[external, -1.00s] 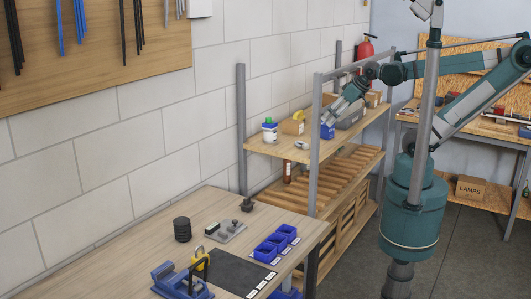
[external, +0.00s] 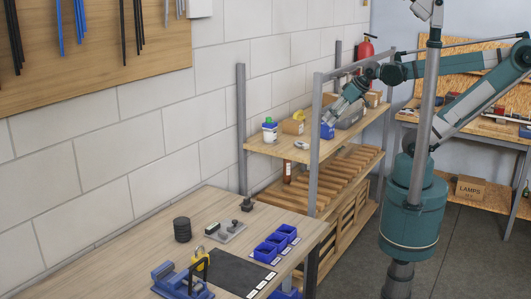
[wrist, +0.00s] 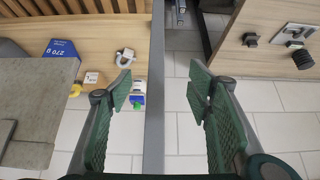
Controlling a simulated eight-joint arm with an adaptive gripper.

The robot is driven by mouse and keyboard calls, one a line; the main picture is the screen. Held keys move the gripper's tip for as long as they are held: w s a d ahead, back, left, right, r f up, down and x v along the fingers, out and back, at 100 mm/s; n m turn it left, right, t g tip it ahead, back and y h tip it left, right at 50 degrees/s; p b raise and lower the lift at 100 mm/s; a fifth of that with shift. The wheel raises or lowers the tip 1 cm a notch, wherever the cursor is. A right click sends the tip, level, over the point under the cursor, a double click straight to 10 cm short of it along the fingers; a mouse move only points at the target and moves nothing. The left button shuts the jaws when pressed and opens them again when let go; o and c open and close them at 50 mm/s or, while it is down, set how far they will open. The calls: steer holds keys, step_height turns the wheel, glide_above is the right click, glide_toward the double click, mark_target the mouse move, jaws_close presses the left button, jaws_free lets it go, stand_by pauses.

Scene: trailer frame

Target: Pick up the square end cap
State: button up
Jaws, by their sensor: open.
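My gripper (wrist: 160,88) is open and empty. In the wrist view its two green fingers stand apart, with a grey upright post (wrist: 155,40) showing between them. In the external view my gripper (external: 332,118) is over the upper wooden shelf. I cannot tell for sure which thing is the square end cap. A small dark blocky piece (external: 247,204) at the far end of the workbench may be it; it also shows in the wrist view (wrist: 250,39), right of my gripper and apart from it.
The workbench (external: 215,192) holds a black round stack (external: 182,229), a grey plate with small parts (external: 226,231), blue bins (external: 276,243) and a blue vise (external: 180,280). The shelf carries a blue box (wrist: 61,62), a grey U-shaped part (wrist: 124,57) and a green-lidded container (external: 270,131).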

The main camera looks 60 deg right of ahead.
step_height(320, 180, up, 26)
steer(key=w+a+r+m+g+y+b, duration=0.15)
steer(key=w+a+r+m, duration=0.35)
steer(key=w+a, duration=0.5)
steer(key=m+g+h+b, duration=0.25)
steer(key=m+g, duration=0.35)
steer(key=m, duration=0.6)
glide_above(247, 197)
steer(key=shift+y, duration=0.5)
steer(key=f, duration=5.5)
steer(key=shift+a+f, duration=0.2)
steer(key=shift+f, duration=0.15)
steer(key=shift+f, duration=0.1)
steer(key=shift+f, duration=1.2)
steer(key=shift+f, duration=0.15)
